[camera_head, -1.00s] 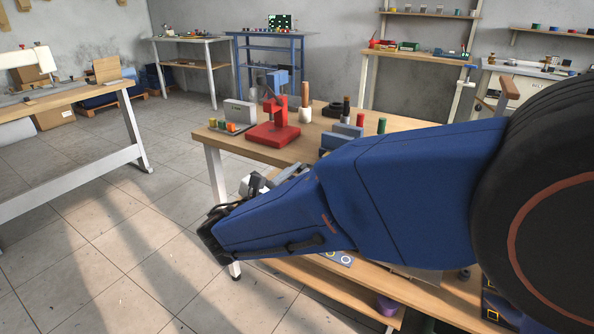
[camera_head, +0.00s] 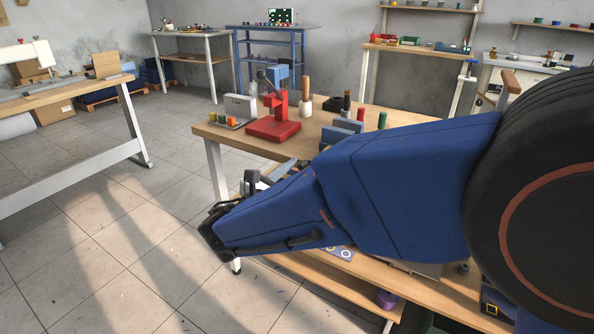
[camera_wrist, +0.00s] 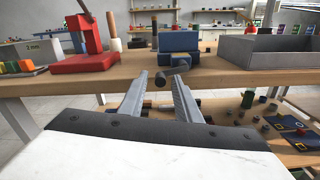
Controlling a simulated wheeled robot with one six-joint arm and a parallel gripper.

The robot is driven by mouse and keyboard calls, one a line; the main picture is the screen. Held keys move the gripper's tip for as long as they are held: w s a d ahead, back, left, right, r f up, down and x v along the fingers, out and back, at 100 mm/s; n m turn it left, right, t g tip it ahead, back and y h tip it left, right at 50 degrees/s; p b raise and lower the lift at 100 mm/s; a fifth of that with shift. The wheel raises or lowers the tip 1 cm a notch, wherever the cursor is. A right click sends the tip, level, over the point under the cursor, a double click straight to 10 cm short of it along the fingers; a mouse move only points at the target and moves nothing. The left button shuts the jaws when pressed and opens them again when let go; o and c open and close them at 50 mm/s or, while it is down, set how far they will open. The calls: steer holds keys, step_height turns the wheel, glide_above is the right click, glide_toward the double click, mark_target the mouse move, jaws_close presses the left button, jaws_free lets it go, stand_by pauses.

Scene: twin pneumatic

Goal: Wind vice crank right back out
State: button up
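The blue vice (camera_wrist: 178,42) stands at the front edge of the wooden bench, ahead of my gripper in the wrist view. My gripper's fingers (camera_head: 272,178) show only partly there.
A red press (camera_head: 274,128) stands left of the vice on the bench (camera_head: 402,120). A grey bin (camera_wrist: 268,50) stands to its right. A lower shelf (camera_wrist: 290,150) holds several small parts and blue cards. Open floor lies left of the bench.

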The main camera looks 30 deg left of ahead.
steer(key=shift+s, duration=0.1)
steer(key=s+a, duration=0.1)
steer(key=s, duration=1.6)
steer(key=shift+a, duration=0.2)
steer(key=shift+s, duration=0.1)
